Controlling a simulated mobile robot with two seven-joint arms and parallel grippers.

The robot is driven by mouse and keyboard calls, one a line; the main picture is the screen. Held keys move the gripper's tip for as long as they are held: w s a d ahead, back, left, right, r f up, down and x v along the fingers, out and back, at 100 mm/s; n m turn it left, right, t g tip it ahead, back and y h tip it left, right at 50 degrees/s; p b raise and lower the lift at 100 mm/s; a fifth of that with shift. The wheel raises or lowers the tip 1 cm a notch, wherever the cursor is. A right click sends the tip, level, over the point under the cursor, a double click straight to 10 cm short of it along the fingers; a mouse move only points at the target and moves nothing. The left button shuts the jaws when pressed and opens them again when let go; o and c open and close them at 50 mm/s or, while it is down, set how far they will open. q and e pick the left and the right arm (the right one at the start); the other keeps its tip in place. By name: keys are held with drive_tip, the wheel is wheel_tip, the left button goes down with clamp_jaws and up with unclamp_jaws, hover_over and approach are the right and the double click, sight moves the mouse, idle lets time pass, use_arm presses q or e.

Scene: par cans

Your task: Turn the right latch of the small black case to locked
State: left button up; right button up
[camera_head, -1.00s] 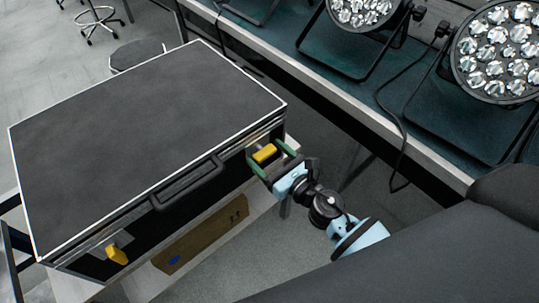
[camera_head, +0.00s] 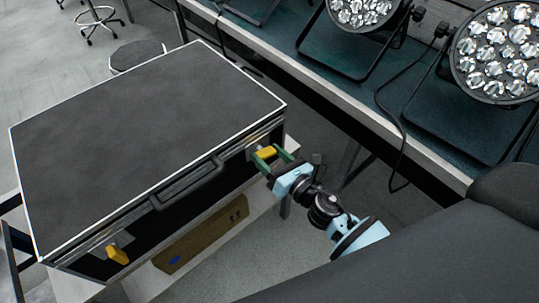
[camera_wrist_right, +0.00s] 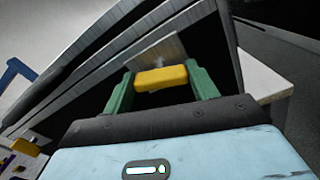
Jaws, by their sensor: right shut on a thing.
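The small black case (camera_head: 140,110) stands closed, with silver edges and a black handle (camera_head: 188,184) on its front. Its right latch (camera_head: 266,151) is a yellow tab on a metal plate, lying roughly level along the front. It also shows in the right wrist view (camera_wrist_right: 162,79). The left latch (camera_head: 118,255) is a yellow tab near the left front corner. My right gripper (camera_head: 269,156), with green fingers, is shut on the right latch, one finger at each end of the tab. My left gripper is not in view.
A cardboard box (camera_head: 203,236) lies below the case front. A table (camera_head: 330,92) with par cans (camera_head: 497,52) and a hanging cable (camera_head: 392,125) stands to the right, behind my right arm. A stool (camera_head: 137,55) is behind the case.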

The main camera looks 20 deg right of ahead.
drive_tip(key=m, duration=0.4)
drive_tip(key=shift+d+m+p, duration=0.1)
drive_tip(key=shift+m+p, duration=0.2)
drive_tip(key=shift+m, duration=0.1)
drive_tip(key=m, duration=0.3)
drive_tip(key=shift+m+p, duration=0.3)
drive_tip(key=m+p, duration=0.1)
drive_tip(key=m, duration=0.3)
drive_tip(key=shift+f, duration=0.15)
drive_tip(key=shift+m, duration=0.9)
drive_tip(key=shift+f, duration=0.1)
drive_tip(key=o, duration=1)
